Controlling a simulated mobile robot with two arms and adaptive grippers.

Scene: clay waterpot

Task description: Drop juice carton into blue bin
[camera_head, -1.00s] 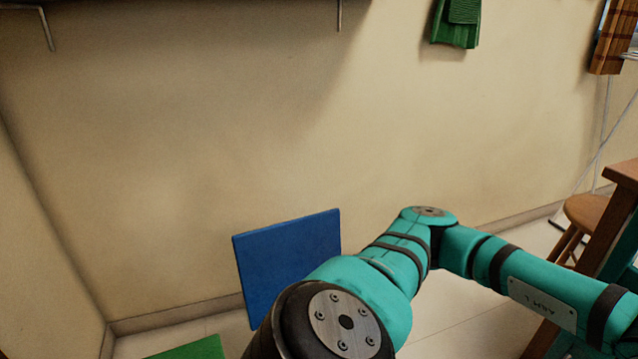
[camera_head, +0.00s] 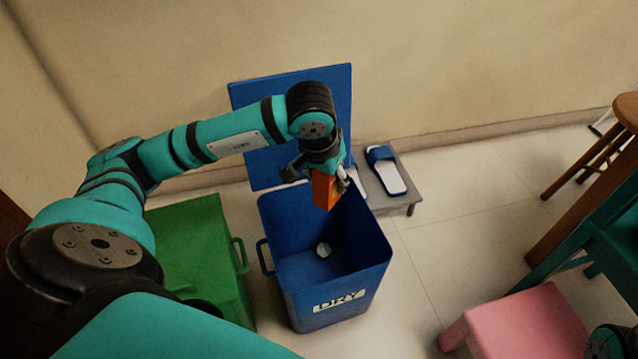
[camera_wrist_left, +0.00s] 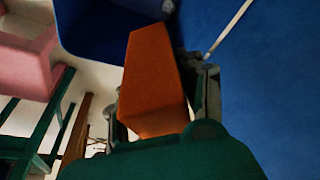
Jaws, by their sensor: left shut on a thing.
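My left gripper (camera_head: 322,178) is shut on an orange juice carton (camera_head: 326,192), held tilted over the back part of the blue bin (camera_head: 336,318). The bin is open, with its blue lid (camera_head: 250,100) raised upright behind it and DRY written on the front. The carton (camera_wrist_left: 152,72) also shows in the left wrist view, between the fingers, with blue bin surfaces around it. My right gripper is not in view.
A green bin (camera_head: 195,250) stands left of the blue one. A low grey stand (camera_head: 404,160) with a slipper (camera_head: 388,172) is behind right. A pink stool (camera_head: 525,325) and a wooden stool (camera_head: 628,108) stand right. A small white scrap (camera_head: 323,249) lies inside the blue bin.

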